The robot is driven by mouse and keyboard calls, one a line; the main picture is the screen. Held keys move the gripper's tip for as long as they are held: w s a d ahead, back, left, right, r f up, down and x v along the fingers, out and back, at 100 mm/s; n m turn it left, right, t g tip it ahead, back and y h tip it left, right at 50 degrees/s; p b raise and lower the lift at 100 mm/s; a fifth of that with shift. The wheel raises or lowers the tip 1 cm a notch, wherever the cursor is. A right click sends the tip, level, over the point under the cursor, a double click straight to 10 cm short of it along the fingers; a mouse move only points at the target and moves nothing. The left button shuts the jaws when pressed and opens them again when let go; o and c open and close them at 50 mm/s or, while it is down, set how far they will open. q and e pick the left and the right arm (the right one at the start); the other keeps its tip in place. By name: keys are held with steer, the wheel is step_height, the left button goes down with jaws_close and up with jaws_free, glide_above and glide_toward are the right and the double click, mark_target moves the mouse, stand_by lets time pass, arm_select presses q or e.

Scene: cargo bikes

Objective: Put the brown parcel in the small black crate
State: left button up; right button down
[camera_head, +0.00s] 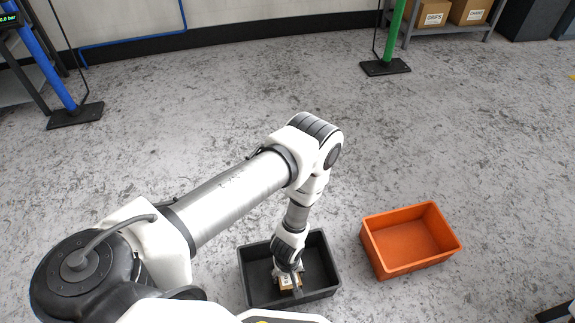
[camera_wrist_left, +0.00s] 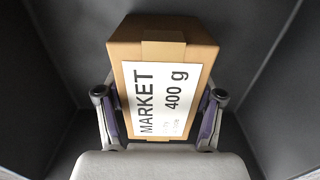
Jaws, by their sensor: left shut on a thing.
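The brown parcel (camera_wrist_left: 176,50) has a white label reading "MARKET 400 g". In the left wrist view it sits between the two fingers of my left gripper (camera_wrist_left: 160,120), which is shut on it. In the head view the parcel (camera_head: 288,282) shows partly below my left gripper (camera_head: 290,275), inside the outline of the small black crate (camera_head: 333,262). The crate's dark walls (camera_wrist_left: 262,60) surround the parcel in the wrist view. Whether the parcel touches the crate floor I cannot tell. My right gripper does not show.
An empty orange crate (camera_head: 395,267) stands on the floor to the right of the black crate. A blue stand (camera_head: 75,118) and a green stand (camera_head: 386,67) are farther back. A shelf with cardboard boxes (camera_head: 433,14) is at the back right. The grey floor between is clear.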

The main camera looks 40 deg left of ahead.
arm_select(q)
steer(key=shift+f, duration=0.15)
steer(key=o, duration=1.7)
steer(key=shift+c, duration=0.2)
step_height(320, 180, up, 12)
steer(key=p, duration=0.6)
steer(key=shift+s+r, duration=0.1)
steer(key=shift+r, duration=0.2)
steer(key=s+a+r+m, duration=0.2)
steer(key=s+r+m, duration=0.7)
steer(key=r, duration=0.1)
steer(key=shift+s+a+r+m, duration=0.3)
steer(key=shift+s+a, duration=0.05)
steer(key=shift+s, duration=0.05)
